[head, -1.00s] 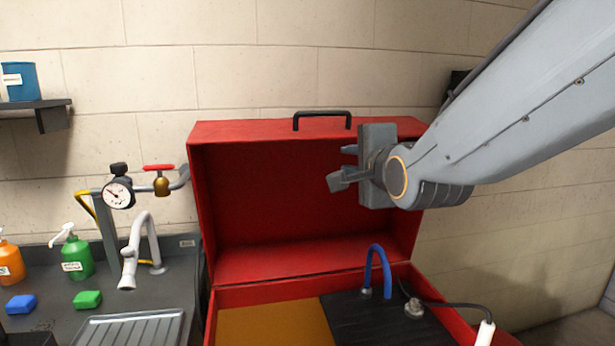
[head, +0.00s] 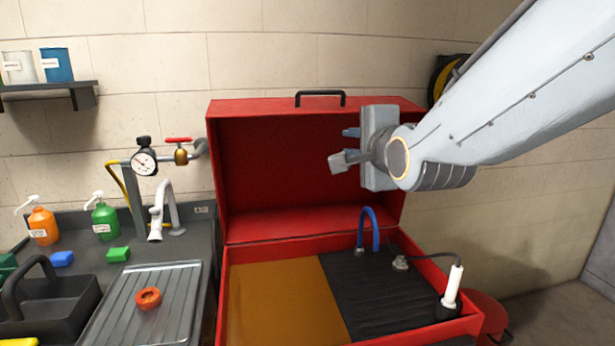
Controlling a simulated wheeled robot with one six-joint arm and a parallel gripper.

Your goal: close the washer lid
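The washer lid (head: 270,160) is red and stands raised, hinged at the back of the red washer (head: 350,338). A black handle (head: 320,93) sits on the lid's top edge. The washer's open basin shows an amber area (head: 275,300) at left and a black ribbed mat (head: 375,300) at right. My gripper (head: 345,146) is in front of the lid's upper right part, right of and below the handle, with its fingers pointing left. Its fingers look apart, with nothing between them. I cannot tell how far it is from the lid.
A blue hose (head: 369,228) rises from the mat, and a white brush (head: 454,286) on a black cord stands at the basin's right front. Left are a faucet (head: 162,210), a pressure gauge (head: 144,162), a drain tray (head: 130,310) with an orange ring (head: 148,299), and a dark caddy (head: 50,300).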

